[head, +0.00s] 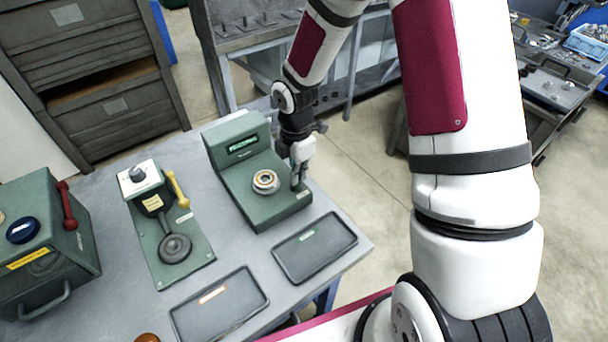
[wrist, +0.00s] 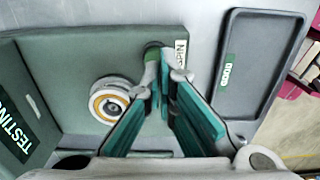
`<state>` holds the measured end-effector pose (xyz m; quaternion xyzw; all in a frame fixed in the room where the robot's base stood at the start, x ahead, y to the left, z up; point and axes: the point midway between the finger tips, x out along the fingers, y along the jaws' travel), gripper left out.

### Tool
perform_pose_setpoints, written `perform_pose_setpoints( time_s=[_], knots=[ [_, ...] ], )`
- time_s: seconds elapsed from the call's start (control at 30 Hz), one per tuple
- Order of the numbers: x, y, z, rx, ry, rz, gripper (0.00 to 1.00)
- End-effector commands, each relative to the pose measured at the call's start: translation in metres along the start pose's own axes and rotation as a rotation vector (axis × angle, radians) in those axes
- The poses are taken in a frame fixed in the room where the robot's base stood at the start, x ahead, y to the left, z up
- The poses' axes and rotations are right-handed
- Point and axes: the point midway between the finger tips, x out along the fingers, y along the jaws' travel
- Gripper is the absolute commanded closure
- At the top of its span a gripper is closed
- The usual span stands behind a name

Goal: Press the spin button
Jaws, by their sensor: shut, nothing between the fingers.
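The green testing machine (head: 262,200) stands on the grey table and carries a ring (head: 265,181) on its top face. The ring also shows in the wrist view (wrist: 110,102), left of my fingers. A spin label (wrist: 181,52) is on the machine's edge. Beside it is a small round green button (wrist: 152,52), partly covered by my fingertips. My gripper (head: 299,184) points down over the machine's right side. In the wrist view my gripper (wrist: 166,82) is shut and empty, its tips close to the button. I cannot tell whether they touch it.
A black tray labelled GOOD (wrist: 256,70) lies beside the machine; a second tray (head: 220,304) with an orange label is nearer. A lever device (head: 172,225) and a green box with a red lever (head: 45,250) stand to the left.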

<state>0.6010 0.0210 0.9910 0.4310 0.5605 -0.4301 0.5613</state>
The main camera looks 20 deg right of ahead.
Motion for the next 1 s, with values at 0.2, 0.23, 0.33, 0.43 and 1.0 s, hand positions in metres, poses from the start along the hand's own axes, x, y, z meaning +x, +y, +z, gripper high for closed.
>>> perform_pose_setpoints(
  time_s=[0.2, 0.23, 0.33, 0.43, 1.0],
  knots=[
    [-0.038, 0.001, -0.004, 0.001, -0.002, 0.007, 1.00],
    [-0.044, 0.001, -0.003, 0.001, -0.002, 0.009, 1.00],
    [-0.063, 0.001, -0.003, 0.002, -0.003, 0.008, 1.00],
    [-0.081, 0.001, -0.004, 0.001, -0.003, 0.008, 1.00],
    [-0.108, 0.000, -0.004, -0.001, -0.001, 0.004, 1.00]
  ],
)
